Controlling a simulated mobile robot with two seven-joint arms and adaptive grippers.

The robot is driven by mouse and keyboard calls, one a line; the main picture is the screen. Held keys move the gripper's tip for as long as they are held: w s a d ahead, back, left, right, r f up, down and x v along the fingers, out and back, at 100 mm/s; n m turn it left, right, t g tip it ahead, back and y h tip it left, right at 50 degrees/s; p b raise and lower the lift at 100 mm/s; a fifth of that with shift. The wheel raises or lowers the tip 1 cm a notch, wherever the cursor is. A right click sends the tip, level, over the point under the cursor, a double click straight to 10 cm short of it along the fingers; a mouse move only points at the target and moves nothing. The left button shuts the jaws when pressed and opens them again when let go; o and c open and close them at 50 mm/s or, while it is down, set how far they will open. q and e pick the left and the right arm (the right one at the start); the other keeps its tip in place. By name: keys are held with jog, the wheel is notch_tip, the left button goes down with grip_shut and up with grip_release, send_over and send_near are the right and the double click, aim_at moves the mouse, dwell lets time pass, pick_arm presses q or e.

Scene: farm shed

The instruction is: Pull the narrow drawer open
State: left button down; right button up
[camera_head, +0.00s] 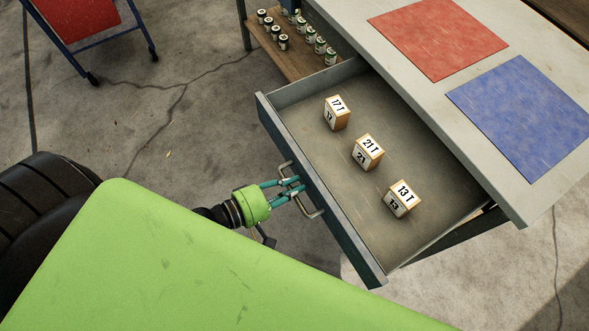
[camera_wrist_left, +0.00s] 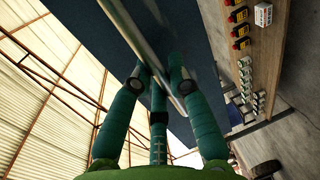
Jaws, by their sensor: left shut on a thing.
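The drawer (camera_head: 330,219) stands pulled out from under the grey table in the head view, with its inside in sight. A metal bar handle (camera_head: 314,212) is on its dark front. My left gripper (camera_head: 296,187) is shut on the handle, its teal fingers around the bar. In the left wrist view the fingers (camera_wrist_left: 158,82) close about the pale bar handle (camera_wrist_left: 146,45) against the dark drawer front (camera_wrist_left: 85,22). My right gripper is in neither view.
Several small numbered boxes, such as one marked 17 (camera_head: 337,114), stand in the drawer. The tabletop (camera_head: 430,95) carries a red mat (camera_head: 438,38) and a blue mat (camera_head: 523,115). A wooden shelf (camera_head: 292,65) with small bottles is behind. A red-and-blue cart (camera_head: 85,20) stands far left.

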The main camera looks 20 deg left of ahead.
pick_arm(q)
jog(key=c, duration=1.2)
grip_release()
jog(key=shift+o, duration=0.2)
jog(key=v, duration=1.2)
